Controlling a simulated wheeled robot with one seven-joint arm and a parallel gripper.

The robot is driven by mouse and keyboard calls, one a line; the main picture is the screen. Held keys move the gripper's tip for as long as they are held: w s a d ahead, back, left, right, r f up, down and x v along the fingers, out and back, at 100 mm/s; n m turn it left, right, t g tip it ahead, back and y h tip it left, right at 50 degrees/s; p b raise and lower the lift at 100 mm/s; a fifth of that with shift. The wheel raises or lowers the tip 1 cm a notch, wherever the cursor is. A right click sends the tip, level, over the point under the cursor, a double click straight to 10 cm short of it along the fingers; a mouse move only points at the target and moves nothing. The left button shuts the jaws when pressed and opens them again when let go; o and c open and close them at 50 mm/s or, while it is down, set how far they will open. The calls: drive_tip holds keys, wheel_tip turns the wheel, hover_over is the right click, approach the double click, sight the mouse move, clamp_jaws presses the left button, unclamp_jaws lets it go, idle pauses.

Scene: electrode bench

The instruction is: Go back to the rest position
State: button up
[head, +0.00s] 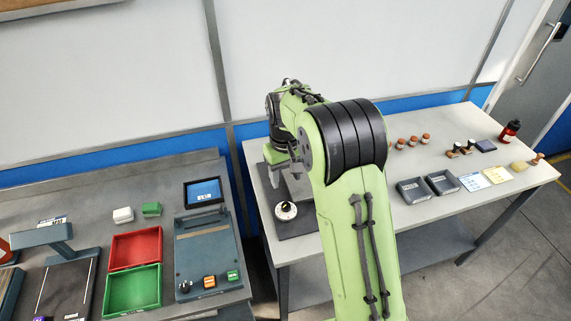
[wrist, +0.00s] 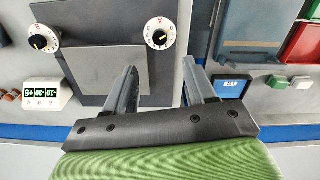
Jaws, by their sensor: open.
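My gripper (head: 275,158) is at the left end of the right-hand bench (head: 349,206), above a dark panel with a white dial (head: 286,211). In the wrist view my gripper (wrist: 160,85) has its two fingers spread apart with nothing between them. Two white dials with black-and-yellow knobs, one left (wrist: 44,38) and one right (wrist: 160,33), show beyond the fingertips. A flat grey plate (wrist: 103,65) lies between and below them. My arm hides part of the panel in the head view.
The left-hand bench (head: 190,165) holds a red tray (head: 135,248), a green tray (head: 132,290), a tablet (head: 203,192) and a control box (head: 207,252). The right-hand bench has dark trays (head: 413,190), small bottles and a red bottle (head: 510,131). A gap separates the benches.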

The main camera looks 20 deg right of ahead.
drive_tip(key=shift+r, duration=1.85)
drive_tip(key=s+r+m+t, duration=0.1)
drive_tip(key=s+r+t, duration=0.2)
drive_tip(key=s+r, duration=0.9)
drive_tip(key=s+f+m+t, duration=0.1)
drive_tip(key=s+f+t, duration=0.1)
drive_tip(key=s, duration=1.4)
drive_tip(key=shift+f+t, duration=0.3)
drive_tip(key=shift+f, duration=0.05)
